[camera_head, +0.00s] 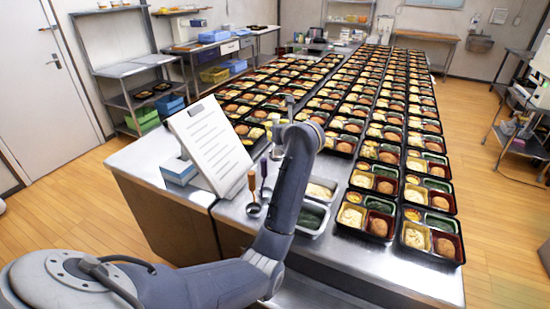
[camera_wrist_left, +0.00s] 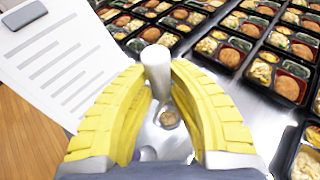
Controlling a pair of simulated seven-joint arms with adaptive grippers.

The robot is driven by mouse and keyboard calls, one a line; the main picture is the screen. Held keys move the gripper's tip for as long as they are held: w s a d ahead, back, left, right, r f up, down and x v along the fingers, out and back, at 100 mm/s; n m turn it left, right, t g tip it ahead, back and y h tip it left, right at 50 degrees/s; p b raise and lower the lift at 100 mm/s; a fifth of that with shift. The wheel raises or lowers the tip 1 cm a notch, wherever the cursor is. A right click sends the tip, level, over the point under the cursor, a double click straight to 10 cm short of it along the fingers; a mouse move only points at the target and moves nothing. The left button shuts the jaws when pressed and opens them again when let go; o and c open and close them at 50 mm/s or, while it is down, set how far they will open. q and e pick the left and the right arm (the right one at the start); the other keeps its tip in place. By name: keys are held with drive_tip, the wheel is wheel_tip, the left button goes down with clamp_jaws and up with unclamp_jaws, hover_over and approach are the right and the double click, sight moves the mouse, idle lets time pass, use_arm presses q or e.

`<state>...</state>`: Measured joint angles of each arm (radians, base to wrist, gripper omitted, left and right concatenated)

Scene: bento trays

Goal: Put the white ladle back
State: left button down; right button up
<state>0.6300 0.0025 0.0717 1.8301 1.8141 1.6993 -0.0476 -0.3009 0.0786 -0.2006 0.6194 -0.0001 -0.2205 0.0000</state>
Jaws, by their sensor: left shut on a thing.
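My left gripper (camera_wrist_left: 160,80) is shut on the white handle of the white ladle (camera_wrist_left: 157,62), which stands between its yellow fingers in the left wrist view. The ladle's small round bowl (camera_wrist_left: 168,118) shows below the handle, with something brownish in it. In the head view my left gripper (camera_head: 279,135) is over the table, right of the white document board, and my arm hides much of it. Two other ladles, one with an orange-brown handle (camera_head: 252,182) and one with a dark handle (camera_head: 264,172), stand at the near table edge, left of my forearm. My right gripper is not in view.
A metal pan of dark green food (camera_head: 312,218) and a pan of pale food (camera_head: 320,190) sit right of my forearm. Rows of filled bento trays (camera_head: 432,236) cover most of the table. The white document board (camera_head: 208,145) stands close on the left.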

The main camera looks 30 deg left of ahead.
sight(277, 156)
use_arm(q)
wheel_tip(277, 156, down, 11)
drive_tip(key=shift+f, duration=0.15)
idle(0.5)
drive_tip(key=shift+f, duration=0.15)
drive_tip(key=c, duration=1.3)
unclamp_jaws()
drive_tip(key=shift+c, duration=0.2)
drive_tip(key=shift+s+d+r, duration=0.1)
drive_tip(key=shift+s+r, duration=0.05)
drive_tip(key=shift+r, duration=0.05)
drive_tip(key=v, duration=1.1)
drive_tip(key=shift+s+d, duration=0.2)
drive_tip(key=shift+d, duration=0.05)
drive_tip(key=shift+r, duration=0.1)
